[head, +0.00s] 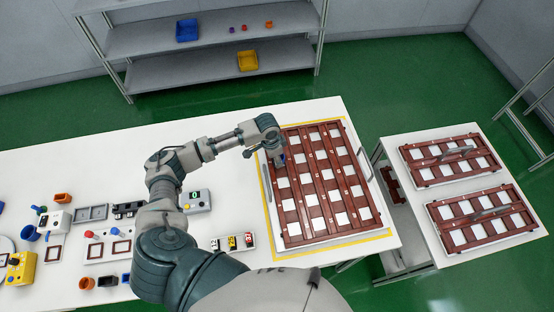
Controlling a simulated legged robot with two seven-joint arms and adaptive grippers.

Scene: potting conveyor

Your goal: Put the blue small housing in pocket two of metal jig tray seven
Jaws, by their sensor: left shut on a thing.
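A large tray (290,243) with brown-red bars and several white square pockets lies on the table inside a yellow outline. I cannot read any tray or pocket number on it. My left gripper (279,156) is over the tray's upper left part, pointing down, and is shut on a small bluish piece, the blue small housing (283,160). The housing is mostly hidden by the fingers, and I cannot tell whether it touches the tray. My right gripper is not in view.
Two similar trays, one farther back (409,168) and one nearer (436,217), lie on a side table (400,144) at right. Small parts, a yellow box (20,268) and a grey control box (196,201) stand at left. A shelf (200,72) stands behind.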

